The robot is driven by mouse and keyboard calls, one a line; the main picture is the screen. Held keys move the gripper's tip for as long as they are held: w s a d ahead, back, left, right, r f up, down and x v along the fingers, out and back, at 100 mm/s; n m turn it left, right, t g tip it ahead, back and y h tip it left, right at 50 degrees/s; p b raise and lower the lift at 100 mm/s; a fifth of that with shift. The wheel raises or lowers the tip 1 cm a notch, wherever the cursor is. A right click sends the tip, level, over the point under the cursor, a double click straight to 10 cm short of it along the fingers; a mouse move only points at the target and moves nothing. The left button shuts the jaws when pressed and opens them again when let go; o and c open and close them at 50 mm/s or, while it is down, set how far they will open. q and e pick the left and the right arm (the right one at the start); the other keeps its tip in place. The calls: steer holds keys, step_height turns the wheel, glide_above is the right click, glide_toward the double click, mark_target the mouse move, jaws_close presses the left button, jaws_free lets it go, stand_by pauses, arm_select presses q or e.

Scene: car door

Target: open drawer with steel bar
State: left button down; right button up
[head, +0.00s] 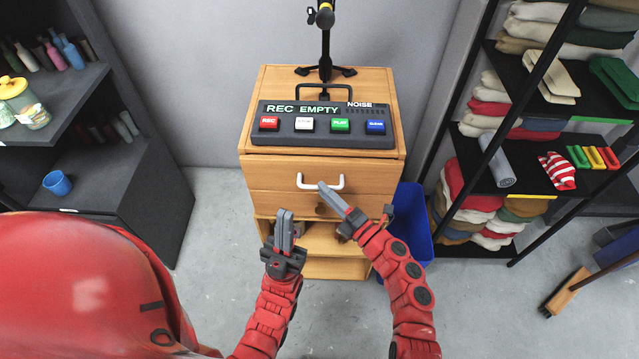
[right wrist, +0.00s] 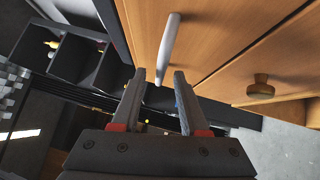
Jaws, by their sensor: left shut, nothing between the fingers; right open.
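The steel bar handle (head: 305,186) is a pale bar on the front of the upper wooden drawer (head: 270,175), which is shut. In the right wrist view the bar (right wrist: 169,42) runs up from the gap between my fingertips. My right gripper (head: 326,189) is open, just in front of the handle's right part. In its wrist view, the fingers (right wrist: 160,76) are apart with the bar's lower end between or just beyond them; I cannot tell which. My left gripper (head: 284,214) is shut and empty, lower and left of the handle.
A recorder box (head: 325,140) with coloured buttons and a stand (head: 326,68) are on the cabinet. A round wooden knob (right wrist: 260,88) is on a lower front. A blue bin (head: 412,222) stands close right.

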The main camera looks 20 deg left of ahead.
steer(key=shift+x, duration=1.5)
jaws_close()
